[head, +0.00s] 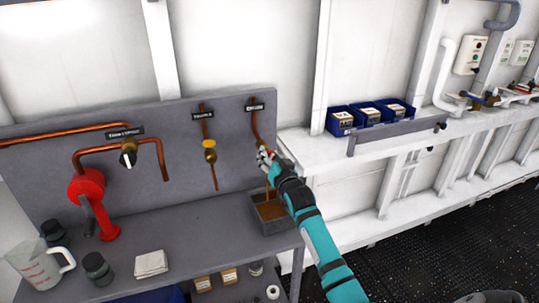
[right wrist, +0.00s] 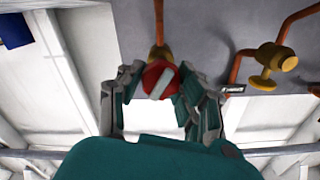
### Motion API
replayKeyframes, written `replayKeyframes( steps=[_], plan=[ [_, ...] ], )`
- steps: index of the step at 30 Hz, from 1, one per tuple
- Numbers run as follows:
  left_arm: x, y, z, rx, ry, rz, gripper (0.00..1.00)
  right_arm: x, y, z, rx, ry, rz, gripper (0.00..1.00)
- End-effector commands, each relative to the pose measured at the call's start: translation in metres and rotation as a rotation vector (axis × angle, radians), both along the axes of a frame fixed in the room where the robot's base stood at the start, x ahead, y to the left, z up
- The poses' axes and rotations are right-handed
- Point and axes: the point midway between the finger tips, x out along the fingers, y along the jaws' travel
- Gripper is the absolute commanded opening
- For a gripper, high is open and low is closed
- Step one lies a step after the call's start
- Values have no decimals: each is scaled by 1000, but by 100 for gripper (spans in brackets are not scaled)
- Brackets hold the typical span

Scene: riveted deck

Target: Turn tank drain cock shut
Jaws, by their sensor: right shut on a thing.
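The drain cock is at the right end of the grey back panel, under a black label plate (head: 255,106) and on a copper pipe (head: 254,125). Its round red knob (right wrist: 157,80) with a pale bar across it shows in the right wrist view. My right gripper (head: 265,157) is shut on the knob, one finger on each side; it also shows in the right wrist view (right wrist: 160,92). The gripper hides most of the cock in the head view. A grey tray (head: 285,227) below holds brown liquid (head: 272,211); a thin brown line hangs above it. My left gripper is out of view.
A yellow-handled valve (head: 209,150) is left of the cock. A black-knobbed valve (head: 128,154) and a red pump (head: 88,190) are farther left. A jug (head: 38,268), dark jars and a folded cloth (head: 150,264) stand on the bench. Blue bins (head: 341,121) are at right.

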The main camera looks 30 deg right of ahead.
Motion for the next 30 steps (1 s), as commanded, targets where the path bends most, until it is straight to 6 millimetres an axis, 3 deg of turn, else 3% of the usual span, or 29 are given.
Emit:
replayKeyframes(
  steps=[30],
  plan=[
    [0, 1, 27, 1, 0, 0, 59, 0, -1, -2, 882, -210, -1, 2]
  ],
)
